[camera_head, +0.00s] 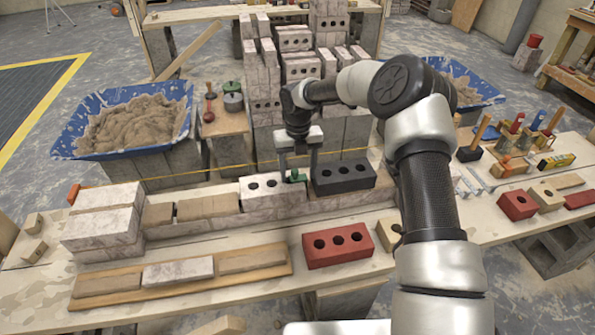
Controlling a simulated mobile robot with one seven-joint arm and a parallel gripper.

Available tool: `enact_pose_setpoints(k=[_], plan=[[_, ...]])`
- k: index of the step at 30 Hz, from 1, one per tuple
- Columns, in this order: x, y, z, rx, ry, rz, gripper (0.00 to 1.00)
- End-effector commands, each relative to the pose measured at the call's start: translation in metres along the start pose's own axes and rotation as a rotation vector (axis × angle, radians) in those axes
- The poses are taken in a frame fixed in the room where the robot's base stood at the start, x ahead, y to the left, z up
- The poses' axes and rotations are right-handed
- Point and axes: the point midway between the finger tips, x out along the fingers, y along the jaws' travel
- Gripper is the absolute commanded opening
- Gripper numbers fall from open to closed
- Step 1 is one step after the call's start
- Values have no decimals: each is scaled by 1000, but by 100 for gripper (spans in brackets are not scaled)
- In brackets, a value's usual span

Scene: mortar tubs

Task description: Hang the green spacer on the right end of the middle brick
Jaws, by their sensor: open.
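The green spacer (296,176) sits at the right end of the pale three-hole brick (266,190), by the gap before the dark grey brick (343,179). It looks seated over the pale brick's top edge, but its lower part is hard to make out. My gripper (298,177) points down over the spacer. Its jaws are open, one finger on each side of the spacer. The left finger comes down over the pale brick and the right one by the dark brick's near end. I cannot tell whether either finger touches anything.
A stack of pale bricks (102,222) stands at the wall's left end. A yellow line (205,174) runs behind the wall. A red brick (338,246) and a board with flat bricks (190,282) lie in front. Mortar tubs (85,112) stand behind.

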Motion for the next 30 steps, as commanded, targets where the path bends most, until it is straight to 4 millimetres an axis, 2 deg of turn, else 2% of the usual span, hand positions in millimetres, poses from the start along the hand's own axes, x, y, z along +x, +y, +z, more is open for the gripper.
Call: enact_pose_setpoints(k=[7, 11, 14, 24, 30], plan=[[-1, -4, 0, 3, 0, -6, 63], [-10, -4, 1, 4, -2, -6, 63], [-26, -4, 1, 3, -4, -6, 63], [-109, -1, 1, 2, -4, -3, 63], [-150, 0, 0, 1, -2, -2, 63]])
